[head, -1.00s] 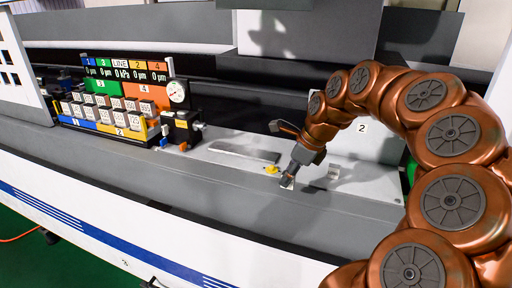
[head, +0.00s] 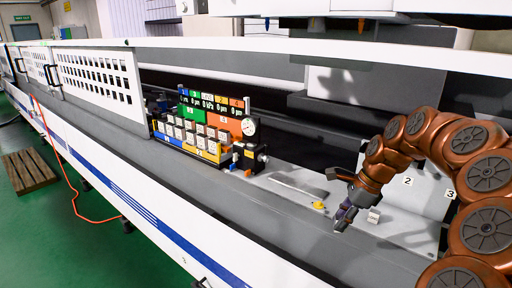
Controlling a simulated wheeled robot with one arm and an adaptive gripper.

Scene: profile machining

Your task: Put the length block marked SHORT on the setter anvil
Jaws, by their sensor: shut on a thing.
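My gripper (head: 345,213) points down over the grey bench in the right half of the head view. It is shut on a small grey block (head: 340,225), which is mostly hidden by the fingers. No SHORT mark is readable at this size. A black unit with a round dial gauge (head: 249,127) stands to the left, at the right end of the coloured display rack. It may be the setter, but its anvil cannot be made out. A small light block (head: 374,215) stands on the bench just right of my gripper.
A yellow piece (head: 319,205) sits just left of my gripper, and a flat grey bar (head: 298,186) lies behind it. The coloured display rack (head: 205,130) holds several white labelled blocks. The bench front edge is clear. A panel marked 2 (head: 408,181) stands behind my arm.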

